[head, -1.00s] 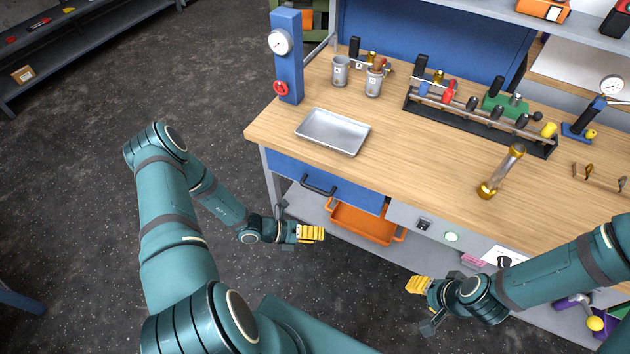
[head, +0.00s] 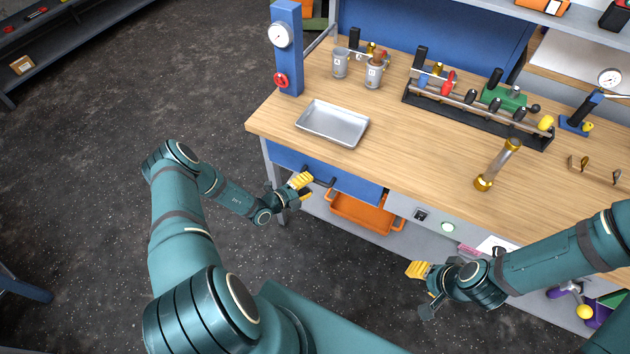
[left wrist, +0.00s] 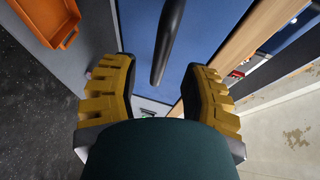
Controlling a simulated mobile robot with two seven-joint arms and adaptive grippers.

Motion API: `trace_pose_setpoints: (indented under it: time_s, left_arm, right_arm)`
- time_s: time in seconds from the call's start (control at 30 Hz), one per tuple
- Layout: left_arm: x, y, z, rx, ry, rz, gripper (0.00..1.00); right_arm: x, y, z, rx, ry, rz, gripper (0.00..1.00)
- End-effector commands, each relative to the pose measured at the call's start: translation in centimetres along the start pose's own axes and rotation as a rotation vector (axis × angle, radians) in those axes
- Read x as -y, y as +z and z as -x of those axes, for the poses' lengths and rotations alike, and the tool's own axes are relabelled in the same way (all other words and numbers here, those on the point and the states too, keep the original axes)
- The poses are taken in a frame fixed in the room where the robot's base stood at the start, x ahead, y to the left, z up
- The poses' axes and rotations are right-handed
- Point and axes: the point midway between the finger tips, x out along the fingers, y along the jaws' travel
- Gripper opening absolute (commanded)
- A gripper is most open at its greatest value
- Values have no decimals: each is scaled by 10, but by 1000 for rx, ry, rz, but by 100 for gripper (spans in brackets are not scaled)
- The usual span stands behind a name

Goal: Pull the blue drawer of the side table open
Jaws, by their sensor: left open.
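The blue drawer (head: 352,186) sits under the left end of the wooden side table (head: 400,150) and looks closed. Its black bar handle (head: 325,182) is on the drawer front. My left gripper (head: 304,187) is open at the left end of the handle. In the left wrist view the handle (left wrist: 168,45) comes in between the open yellow fingers of my left gripper (left wrist: 160,95), with the blue drawer front (left wrist: 200,35) behind it. I see no finger touching the handle. My right gripper (head: 420,288) is in front of the table's lower shelf, with its jaw gap unclear.
An orange bin (head: 362,213) stands on the shelf below the drawer. A metal tray (head: 333,124) lies on the tabletop above it. A blue post with a gauge (head: 287,60) stands at the table's left corner. Dark floor in front of the drawer is clear.

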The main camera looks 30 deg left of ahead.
Motion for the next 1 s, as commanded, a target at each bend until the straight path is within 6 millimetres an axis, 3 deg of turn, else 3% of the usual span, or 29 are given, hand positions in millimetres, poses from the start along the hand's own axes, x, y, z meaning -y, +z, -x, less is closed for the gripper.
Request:
trace_pose_setpoints:
  time_s: [0.23, 0.63, 0.77, 1.0]
  left_arm:
    - [0, 0, -29, -1, 1, -1, 46]
    - [0, 0, -35, -1, 1, -1, 48]
    - [0, 0, -34, -1, 1, -1, 3]
    - [0, 0, -34, -1, 1, -1, 0]
  right_arm:
    - [-1, 0, -2, 0, 1, 0, 47]
    - [-1, 0, -2, 0, 1, 0, 47]
    - [-1, 0, -2, 0, 1, 0, 47]
    - [-1, 0, -2, 0, 0, 0, 47]
